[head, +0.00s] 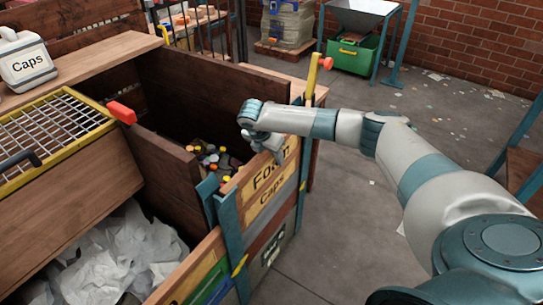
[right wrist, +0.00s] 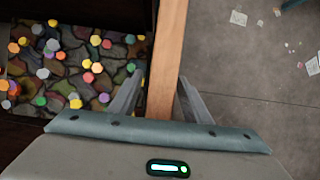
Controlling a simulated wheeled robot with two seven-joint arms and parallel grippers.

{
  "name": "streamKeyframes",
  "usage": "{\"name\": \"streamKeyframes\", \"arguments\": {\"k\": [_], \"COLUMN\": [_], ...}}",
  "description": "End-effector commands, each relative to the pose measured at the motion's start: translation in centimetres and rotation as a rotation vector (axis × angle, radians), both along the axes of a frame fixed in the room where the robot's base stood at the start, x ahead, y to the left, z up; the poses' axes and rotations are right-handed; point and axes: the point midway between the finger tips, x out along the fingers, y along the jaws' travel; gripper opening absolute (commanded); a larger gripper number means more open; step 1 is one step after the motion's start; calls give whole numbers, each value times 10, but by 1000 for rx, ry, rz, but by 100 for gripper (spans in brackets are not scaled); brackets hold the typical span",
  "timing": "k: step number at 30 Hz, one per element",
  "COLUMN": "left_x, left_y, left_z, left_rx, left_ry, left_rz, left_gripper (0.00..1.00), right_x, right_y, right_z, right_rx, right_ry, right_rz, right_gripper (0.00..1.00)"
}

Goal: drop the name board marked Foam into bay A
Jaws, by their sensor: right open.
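The name board marked Foam (head: 269,178) is upright in the front of the bay holding coloured caps, above a board marked Caps (head: 271,201). Teal posts stand at its ends. My right gripper (head: 276,155) is at the board's top edge, pointing down. In the right wrist view its open fingers (right wrist: 160,98) are on either side of a wooden top edge (right wrist: 170,45), with gaps showing. I cannot make out a letter naming bay A. My left gripper is not in view.
A neighbouring bay holds crumpled white sheets (head: 120,255). Coloured caps (right wrist: 85,60) lie in the bay behind the board. Open floor (head: 350,235) is right of the bays.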

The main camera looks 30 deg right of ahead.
Motion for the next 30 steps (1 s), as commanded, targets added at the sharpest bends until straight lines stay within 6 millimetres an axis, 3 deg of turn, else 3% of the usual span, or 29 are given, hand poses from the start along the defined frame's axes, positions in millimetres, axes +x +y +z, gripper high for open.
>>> {"name": "streamKeyframes", "arguments": {"k": [8,12,14,17,18,20,30], "left_x": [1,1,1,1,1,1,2], "left_y": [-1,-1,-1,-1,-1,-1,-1], "left_z": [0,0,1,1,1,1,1], "left_rx": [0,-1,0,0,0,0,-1], "left_ry": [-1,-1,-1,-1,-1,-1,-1], "left_rz": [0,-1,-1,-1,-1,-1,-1], "left_gripper": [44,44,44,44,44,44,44], "right_x": [0,0,0,0,0,0,0], "right_y": [0,0,0,0,0,0,0], "right_z": [-1,0,0,0,0,0,0], "right_rx": [0,0,0,0,0,0,0], "right_ry": [0,0,0,0,0,0,0], "right_rz": [0,0,0,0,0,0,0], "right_gripper": [44,10,0,0,15,0,0]}}
